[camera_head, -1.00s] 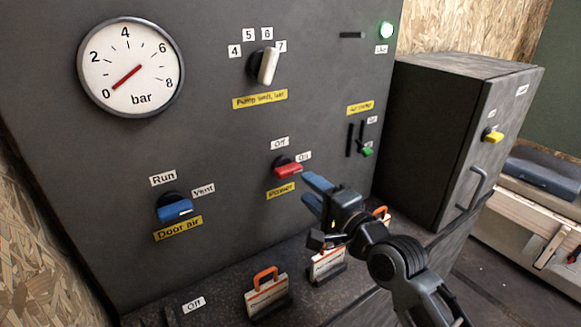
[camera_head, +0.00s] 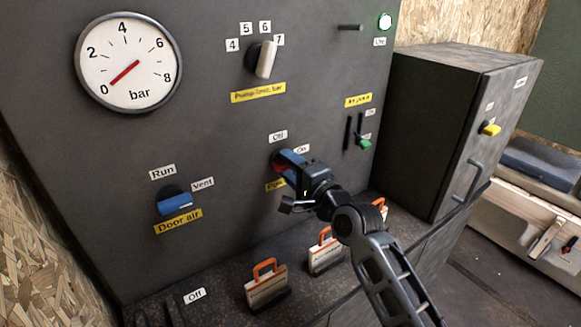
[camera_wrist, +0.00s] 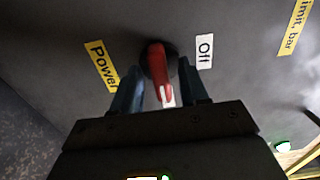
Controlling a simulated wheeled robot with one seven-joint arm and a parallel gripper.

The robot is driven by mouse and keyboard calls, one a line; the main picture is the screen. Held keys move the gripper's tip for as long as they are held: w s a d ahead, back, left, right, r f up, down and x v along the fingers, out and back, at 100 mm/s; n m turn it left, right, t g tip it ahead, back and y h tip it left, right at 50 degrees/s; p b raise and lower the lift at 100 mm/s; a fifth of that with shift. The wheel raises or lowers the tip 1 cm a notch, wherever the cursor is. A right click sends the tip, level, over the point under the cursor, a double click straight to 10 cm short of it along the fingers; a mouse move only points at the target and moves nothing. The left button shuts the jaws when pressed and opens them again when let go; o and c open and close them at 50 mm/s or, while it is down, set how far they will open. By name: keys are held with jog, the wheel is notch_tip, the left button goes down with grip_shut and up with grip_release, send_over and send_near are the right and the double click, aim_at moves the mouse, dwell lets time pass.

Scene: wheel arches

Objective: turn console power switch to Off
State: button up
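The red power switch (camera_wrist: 157,68) is on the dark console panel, with an "Off" label (camera_wrist: 204,51) and a yellow "Power" label (camera_wrist: 101,64) on either side of it in the wrist view. In the head view my gripper (camera_head: 284,162) is at the switch and hides most of it; the "Off" label (camera_head: 278,136) is above and the "On" label (camera_head: 302,149) to its upper right. In the wrist view my gripper (camera_wrist: 164,85) has its two blue fingers apart, one on each side of the red handle, with gaps visible. The handle's pointing direction is hard to read.
A blue door air switch (camera_head: 175,204) is to the left. A white pump limit selector (camera_head: 265,60) is above, and a green slider (camera_head: 364,143) is to the right. Orange-handled padlock-like tags (camera_head: 266,288) stand on the ledge below.

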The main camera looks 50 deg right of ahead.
grip_shut()
jog(key=shift+n, duration=0.3)
jog(key=n+b, duration=0.2)
jog(key=n, duration=0.1)
jog(key=shift+f+n, duration=0.1)
jog(key=shift+n, duration=0.3)
jog(key=n+b, duration=0.2)
jog(key=n, duration=0.2)
jog(key=shift+n, duration=0.3)
jog(key=n+b, duration=0.1)
jog(key=n, duration=0.3)
jog(key=shift+b, duration=0.4)
jog(key=shift+n+b, duration=0.75)
jog(key=shift+n, duration=1.65)
